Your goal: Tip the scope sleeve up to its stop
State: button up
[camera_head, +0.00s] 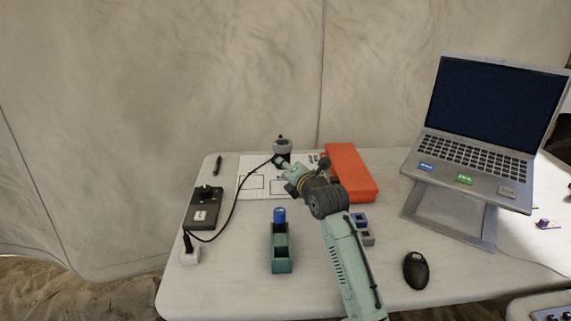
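A small scope (283,146) with a grey ringed body and dark parts stands at the far side of the table, on or just behind a white sheet. I take its grey ring to be the scope sleeve; its tilt is too small to make out. My gripper (279,161) is at the near side of the scope, at its lower part, close to or touching it. My wrist and arm hide part of the area to the right. The fingers are too small and partly covered to tell whether they are open or shut.
An orange-red case (352,171) lies close right of my arm. A teal holder (281,254) stands in front. A laptop (475,150) on a stand and a mouse (416,270) are at right.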

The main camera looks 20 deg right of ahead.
jog(key=shift+w+f, duration=0.1)
jog(key=shift+w, duration=0.25)
jog(key=shift+c, duration=0.3)
grip_shut()
dwell(0.5)
